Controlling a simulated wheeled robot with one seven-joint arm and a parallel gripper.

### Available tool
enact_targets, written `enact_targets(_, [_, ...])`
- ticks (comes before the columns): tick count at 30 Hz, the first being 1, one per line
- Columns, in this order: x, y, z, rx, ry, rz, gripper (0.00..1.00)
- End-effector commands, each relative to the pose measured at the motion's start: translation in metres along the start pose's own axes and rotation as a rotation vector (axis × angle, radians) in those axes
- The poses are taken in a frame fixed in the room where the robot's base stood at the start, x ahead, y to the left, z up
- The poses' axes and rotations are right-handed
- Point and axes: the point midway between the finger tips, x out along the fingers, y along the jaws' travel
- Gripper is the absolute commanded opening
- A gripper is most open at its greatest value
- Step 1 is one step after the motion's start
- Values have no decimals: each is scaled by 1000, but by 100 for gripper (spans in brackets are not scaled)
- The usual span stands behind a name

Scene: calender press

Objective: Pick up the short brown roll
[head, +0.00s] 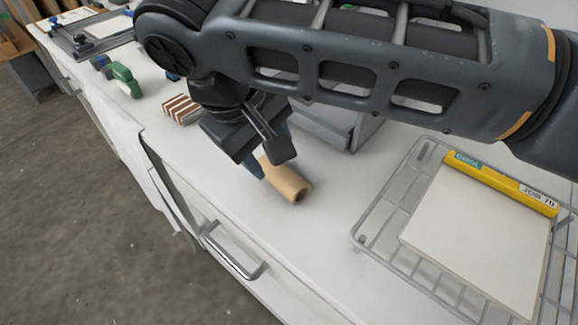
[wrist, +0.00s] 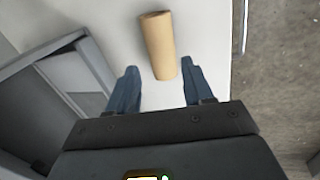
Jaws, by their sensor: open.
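The short brown roll (head: 287,181) is a tan hollow tube lying on its side on the white worktop, with its open end facing the lower right in the head view. In the wrist view the roll (wrist: 158,45) lies lengthwise ahead of my gripper, its near end between the two fingertips. My gripper (wrist: 158,72) is open and empty, with blue-grey fingers on either side of the roll. I see no contact. In the head view my gripper (head: 266,160) is over the roll and hides its far part.
A wire rack (head: 372,224) holds a pale board and a yellow tube (head: 500,184) to the right. A grey box-like unit (head: 335,130) stands behind the roll. A brown-and-white striped block (head: 180,109) and a green object (head: 124,78) are left. The worktop's front edge is close, above a drawer handle (head: 232,252).

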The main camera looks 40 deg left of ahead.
Motion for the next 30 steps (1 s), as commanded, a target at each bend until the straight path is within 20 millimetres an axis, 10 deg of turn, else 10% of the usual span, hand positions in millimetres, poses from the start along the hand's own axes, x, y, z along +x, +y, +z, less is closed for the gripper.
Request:
enact_targets(24, [66, -1, 5, 0, 1, 0, 51])
enact_targets(30, [66, -1, 5, 0, 1, 0, 33])
